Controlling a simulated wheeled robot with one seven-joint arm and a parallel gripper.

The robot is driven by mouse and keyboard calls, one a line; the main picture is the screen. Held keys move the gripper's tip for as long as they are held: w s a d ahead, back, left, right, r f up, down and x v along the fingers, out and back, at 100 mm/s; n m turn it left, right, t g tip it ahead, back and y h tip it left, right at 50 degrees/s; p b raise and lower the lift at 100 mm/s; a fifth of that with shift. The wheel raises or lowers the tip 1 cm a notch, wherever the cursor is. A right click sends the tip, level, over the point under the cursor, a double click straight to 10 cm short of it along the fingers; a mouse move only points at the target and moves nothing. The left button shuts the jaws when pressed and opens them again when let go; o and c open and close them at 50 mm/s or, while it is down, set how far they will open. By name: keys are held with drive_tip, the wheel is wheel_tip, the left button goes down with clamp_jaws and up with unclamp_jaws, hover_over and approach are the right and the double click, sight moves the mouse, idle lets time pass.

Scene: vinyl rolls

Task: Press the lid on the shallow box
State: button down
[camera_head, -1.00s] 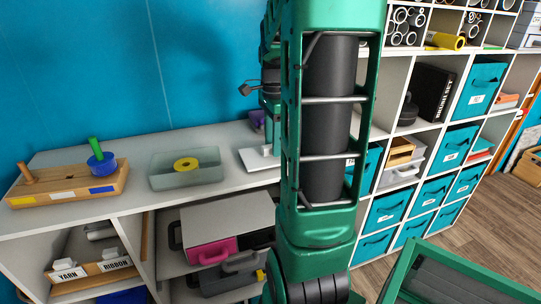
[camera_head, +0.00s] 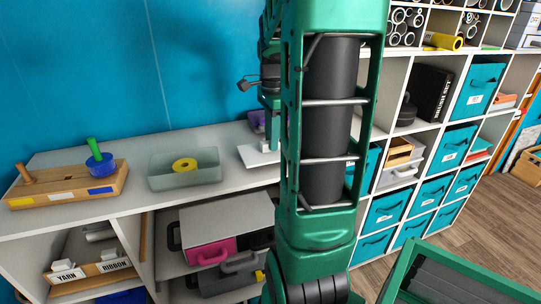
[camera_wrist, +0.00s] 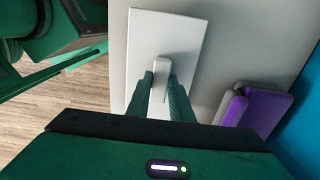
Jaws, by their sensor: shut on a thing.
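A flat white rectangular lid (camera_head: 253,156) with an upright white handle is at the counter, partly hidden behind my arm. In the wrist view the lid (camera_wrist: 185,40) lies flat below my gripper (camera_wrist: 161,82), whose two green fingers are shut on its handle. The lid looks slightly above the counter; the gap is hard to judge. A shallow translucent grey-green box (camera_head: 185,177), open at the top, stands on the counter left of the lid. A yellow ring-shaped roll (camera_head: 185,165) lies inside it.
A wooden peg board (camera_head: 66,188) with a blue and green piece stands left of the box. A purple and grey item (camera_wrist: 258,108) is close beside the lid, near the blue wall. White counter (camera_head: 215,150) lies clear between box and lid.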

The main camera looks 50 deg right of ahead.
drive_tip(key=shift+r, duration=1.35)
